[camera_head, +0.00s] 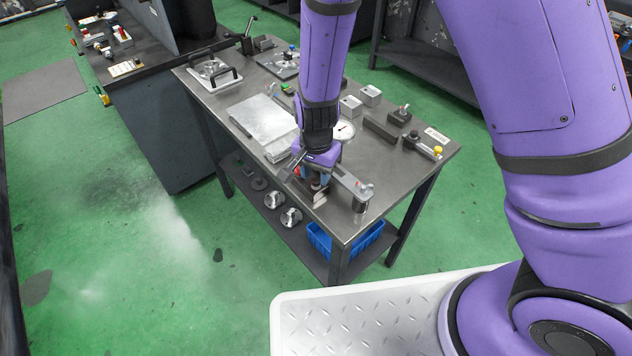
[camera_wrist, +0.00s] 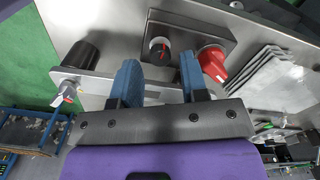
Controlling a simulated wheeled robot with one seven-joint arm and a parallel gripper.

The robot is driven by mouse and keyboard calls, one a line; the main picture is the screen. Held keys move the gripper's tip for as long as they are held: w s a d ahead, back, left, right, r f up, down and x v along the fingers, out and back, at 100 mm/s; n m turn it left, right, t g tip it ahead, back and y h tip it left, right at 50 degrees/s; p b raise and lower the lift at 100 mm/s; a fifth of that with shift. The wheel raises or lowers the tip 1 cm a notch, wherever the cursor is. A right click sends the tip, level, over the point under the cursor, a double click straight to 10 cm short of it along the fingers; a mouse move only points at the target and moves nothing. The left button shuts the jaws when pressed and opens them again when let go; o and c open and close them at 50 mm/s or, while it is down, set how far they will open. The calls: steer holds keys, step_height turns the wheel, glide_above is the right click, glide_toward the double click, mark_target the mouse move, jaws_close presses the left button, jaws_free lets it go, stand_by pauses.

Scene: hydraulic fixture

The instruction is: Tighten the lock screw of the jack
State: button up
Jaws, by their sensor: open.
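A light metal bar at the left carries a black cylinder (camera_wrist: 82,55) and a small silver-and-red knob (camera_wrist: 67,93). I cannot tell for sure which part is the jack's lock screw. My gripper (camera_wrist: 158,68) is open and empty, its blue fingers on either side of the black knob in the picture; contact is unclear. In the head view my gripper (camera_head: 306,180) is low over the table's front part, and my wrist hides part of the fixture.
The metal table (camera_head: 390,185) also holds a dial gauge (camera_head: 343,130), flat plates (camera_head: 264,122), small blocks (camera_head: 370,95) and a handled tray (camera_head: 214,72). A blue crate (camera_head: 320,240) and round metal parts (camera_head: 291,217) are on the shelf below.

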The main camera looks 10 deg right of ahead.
mark_target(316, 183)
steer(key=shift+f, duration=0.1)
steer(key=shift+f, duration=1.15)
steer(key=shift+c, duration=0.2)
